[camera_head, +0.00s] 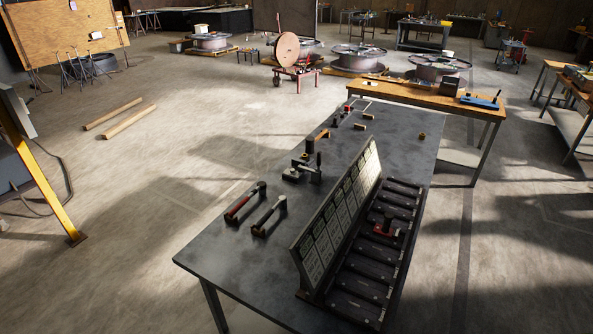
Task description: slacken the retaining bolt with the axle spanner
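A grey metal workbench (225,262) stands in front of me. Two hand tools lie near its left edge: one with a red handle (238,208) and one with a pale handle (263,223), each with a dark upright end. I cannot tell which tool, if either, is the axle spanner. Behind them stands a small dark fixture (305,168) with an upright cylinder. The retaining bolt is too small to make out. Neither of my grippers is in view.
A dark compartmented tray (350,305) with a raised label panel (340,215) fills the bench's right side; a red-and-black item (386,226) sits in it. Small parts lie at the far end. A wooden-topped table (420,98) adjoins there. Steel reels (358,57) stand farther back. The near-left bench corner is clear.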

